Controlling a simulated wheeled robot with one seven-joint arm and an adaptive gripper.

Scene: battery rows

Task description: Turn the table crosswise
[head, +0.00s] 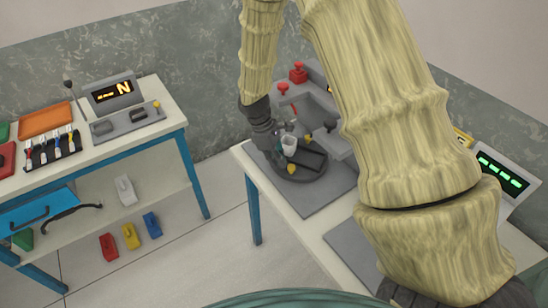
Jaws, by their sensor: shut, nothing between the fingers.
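A dark round turntable (302,176) sits on a grey base plate (333,189) on the right-hand white table. A dark bar or slot lies across it, slanting in the picture. My gripper (277,151) is dark and points down over the left rim of the turntable, close to the yellow knob. It is shut with nothing held. I cannot tell whether its tips touch the turntable. A small white cup-shaped part (288,145) shows just beside the gripper. My arm hides part of the table to the right.
Red knobs (297,73) stand on a grey fixture behind the turntable. A display with green bars (502,173) is at the right. Floor shows between the benches.

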